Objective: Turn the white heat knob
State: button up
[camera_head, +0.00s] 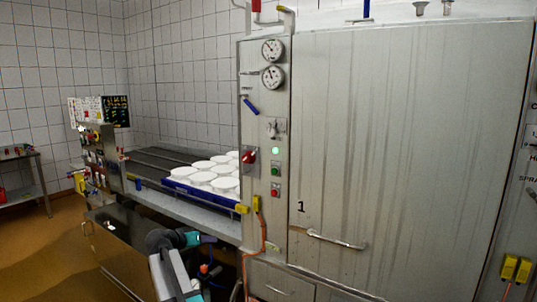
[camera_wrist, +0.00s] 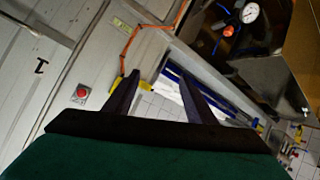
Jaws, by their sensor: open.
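A small pale knob (camera_head: 272,128), which looks like the white heat knob, sits on the narrow metal control panel (camera_head: 265,215) in the head view, above a lit green lamp. It is too small to tell which way it points. I cannot make it out in the wrist view. My gripper (camera_wrist: 157,88) shows in the wrist view with two dark fingers apart and nothing between them. In the head view my arm is low in front of the panel, well below the knob, and the fingertips cannot be made out there.
A red knob (camera_head: 249,156), a blue lever (camera_head: 250,104) and two gauges (camera_head: 272,62) share the panel. A large steel door (camera_head: 400,150) with a handle stands to the right. White moulds (camera_head: 205,175) sit on the conveyor at left. An orange cable (camera_head: 263,235) hangs below the panel.

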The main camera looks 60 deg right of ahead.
jog(key=s+d+r+m+h, duration=0.2)
jog(key=d+r, duration=0.2)
jog(key=r, duration=0.5)
jog(key=s+d+r+m+h, duration=0.1)
jog(key=s+d+r, duration=0.1)
jog(key=d+r, duration=0.5)
jog(key=m+g+h, duration=0.2)
jog(key=m+h, duration=0.1)
jog(key=m, duration=0.1)
send_near(270, 133)
jog(key=a, duration=0.6)
jog(key=shift+d, duration=0.15)
jog(key=shift+d+n+p, duration=0.1)
jog(key=shift+n+p, duration=0.2)
jog(key=d+p, duration=0.4)
jog(key=d, duration=0.8)
jog(key=shift+r, duration=0.1)
jog(key=shift+d, duration=0.85)
jog(key=shift+c, duration=0.2)
jog(key=c, duration=1)
